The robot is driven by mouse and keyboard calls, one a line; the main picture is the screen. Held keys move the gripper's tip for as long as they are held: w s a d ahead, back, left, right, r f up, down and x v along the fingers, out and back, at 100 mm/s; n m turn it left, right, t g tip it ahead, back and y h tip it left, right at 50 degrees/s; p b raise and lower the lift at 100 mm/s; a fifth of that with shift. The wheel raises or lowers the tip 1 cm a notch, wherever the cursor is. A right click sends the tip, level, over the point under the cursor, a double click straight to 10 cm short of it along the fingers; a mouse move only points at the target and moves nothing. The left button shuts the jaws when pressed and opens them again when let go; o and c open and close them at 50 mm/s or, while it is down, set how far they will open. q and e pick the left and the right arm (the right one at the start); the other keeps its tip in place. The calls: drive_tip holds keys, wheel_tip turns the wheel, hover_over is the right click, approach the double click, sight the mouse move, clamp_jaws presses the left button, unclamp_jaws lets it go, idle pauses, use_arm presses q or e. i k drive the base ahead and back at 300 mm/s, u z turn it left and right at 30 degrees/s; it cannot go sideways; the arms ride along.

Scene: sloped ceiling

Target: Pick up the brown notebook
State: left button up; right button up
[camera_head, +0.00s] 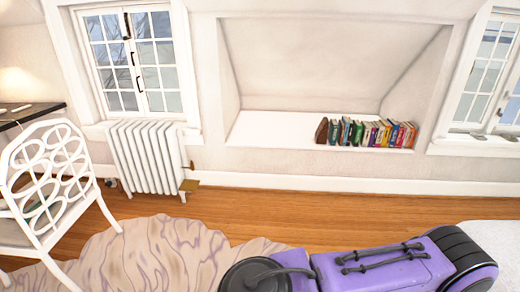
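I cannot pick out the brown notebook with certainty. A brown book-like object (322,131) stands at the left end of a row of books in the wall niche. A small flat brown-gold piece (189,186) shows low beside the radiator; I cannot tell what it is. Small items on the dark desk (30,117) at the left edge are too small to make out. Neither of my grippers is in view. A purple and black arm part of mine fills the bottom right.
A white openwork chair (45,182) stands in front of the desk. A white radiator (146,158) stands under the left window. A wavy-patterned rug (150,255) covers the floor at the lower left. Bare wooden floor (330,212) runs along the wall below the niche.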

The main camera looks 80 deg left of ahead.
sight(29, 204)
drive_tip(key=u, duration=4.45)
drive_tip(key=i, duration=2.05)
drive_tip(key=z, duration=0.4)
